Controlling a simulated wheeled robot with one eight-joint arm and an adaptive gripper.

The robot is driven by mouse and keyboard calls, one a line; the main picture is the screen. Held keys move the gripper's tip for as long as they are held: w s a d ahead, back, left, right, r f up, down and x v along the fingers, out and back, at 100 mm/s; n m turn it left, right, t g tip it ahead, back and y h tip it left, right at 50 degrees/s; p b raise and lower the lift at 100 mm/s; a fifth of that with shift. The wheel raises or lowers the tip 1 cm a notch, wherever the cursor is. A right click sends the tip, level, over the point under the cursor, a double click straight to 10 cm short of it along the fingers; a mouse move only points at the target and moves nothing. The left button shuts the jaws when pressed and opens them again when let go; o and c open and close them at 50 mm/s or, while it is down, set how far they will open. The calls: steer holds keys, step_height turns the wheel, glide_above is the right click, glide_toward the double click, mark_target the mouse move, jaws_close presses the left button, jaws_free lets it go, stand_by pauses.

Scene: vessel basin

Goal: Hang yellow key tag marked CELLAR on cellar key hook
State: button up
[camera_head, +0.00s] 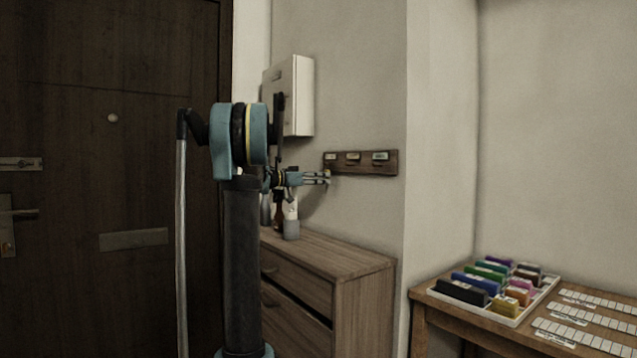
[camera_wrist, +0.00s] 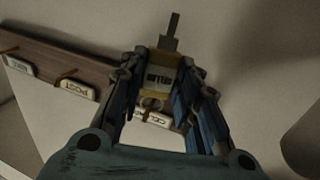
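The yellow key tag (camera_wrist: 161,73) sits between the fingertips of my gripper (camera_wrist: 160,85) in the wrist view. Its pale label bears dark lettering, upside down and hard to read, and a dark key (camera_wrist: 171,35) sticks out beyond it. My gripper (camera_head: 322,178) is shut on the tag at the left end of the wooden key rack (camera_head: 365,168). A white rack label (camera_wrist: 152,118), apparently starting "CEL", shows partly behind the fingers. The hook there is hidden, so I cannot tell whether the tag touches it.
Two more labelled hooks, one reading POST (camera_wrist: 77,89), are along the rack. A white wall box (camera_head: 298,95) hangs above left. A wooden dresser (camera_head: 345,290) with bottles stands below. A side table holds a tray (camera_head: 548,285) of coloured items.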

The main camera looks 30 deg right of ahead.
steer(key=o, duration=0.4)
steer(key=a, duration=0.4)
steer(key=w+a, duration=0.1)
steer(key=a, duration=0.3)
steer(key=w+a, duration=0.1)
steer(key=a, duration=0.3)
steer(key=shift+w, duration=0.15)
steer(key=shift+d+f, duration=0.1)
